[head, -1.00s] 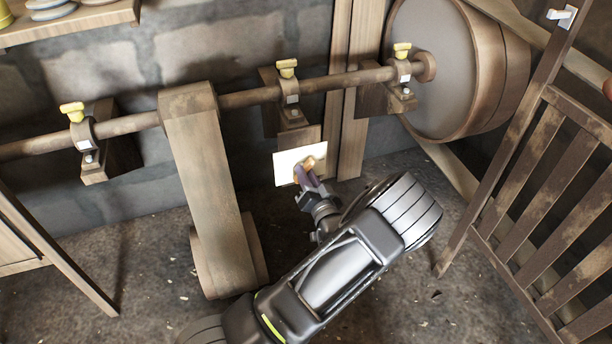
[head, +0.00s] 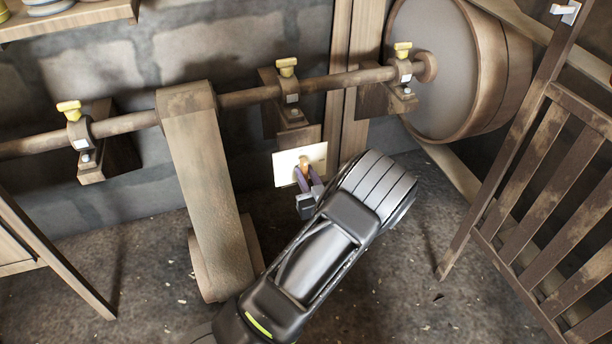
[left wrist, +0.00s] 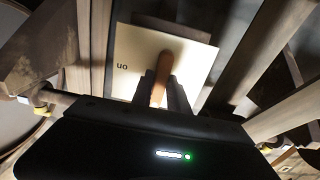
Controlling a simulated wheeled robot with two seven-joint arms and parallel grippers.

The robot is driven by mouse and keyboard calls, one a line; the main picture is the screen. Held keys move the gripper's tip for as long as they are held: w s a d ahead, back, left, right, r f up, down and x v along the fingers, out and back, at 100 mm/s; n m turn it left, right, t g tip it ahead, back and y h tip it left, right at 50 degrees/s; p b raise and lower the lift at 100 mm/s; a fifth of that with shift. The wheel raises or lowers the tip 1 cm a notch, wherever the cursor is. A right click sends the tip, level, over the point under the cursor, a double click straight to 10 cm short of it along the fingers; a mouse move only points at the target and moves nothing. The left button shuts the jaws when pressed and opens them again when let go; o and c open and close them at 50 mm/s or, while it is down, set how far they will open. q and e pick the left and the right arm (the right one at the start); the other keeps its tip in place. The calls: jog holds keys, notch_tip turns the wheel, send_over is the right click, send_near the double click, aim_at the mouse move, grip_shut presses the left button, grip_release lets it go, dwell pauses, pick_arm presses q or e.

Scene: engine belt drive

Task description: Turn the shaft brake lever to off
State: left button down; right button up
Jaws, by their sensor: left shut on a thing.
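The shaft brake lever is a small orange-brown handle (head: 304,162) on a pale plate (head: 284,168) below the middle shaft bearing. In the left wrist view the handle (left wrist: 161,78) stands out from the middle of the plate (left wrist: 134,40). The word "on" reads upside down at that plate's left side; I see no other word. My left gripper (head: 307,178) reaches the plate from below and is shut on the handle. Its dark fingers (left wrist: 166,96) sit on both sides of the handle's near end. My right gripper is not in view.
The brown shaft (head: 250,96) runs across above the plate, with yellow-topped bearings (head: 287,68). A wooden belt casing (head: 205,180) stands left of my arm. A large drum (head: 450,70) and a slatted wooden gate (head: 550,190) are at the right. Floor below is open.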

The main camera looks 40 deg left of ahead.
pick_arm(q)
jog(key=c, duration=1.3)
grip_release()
jog(key=shift+p+v, duration=1.1)
jog(key=shift+v, duration=2.85)
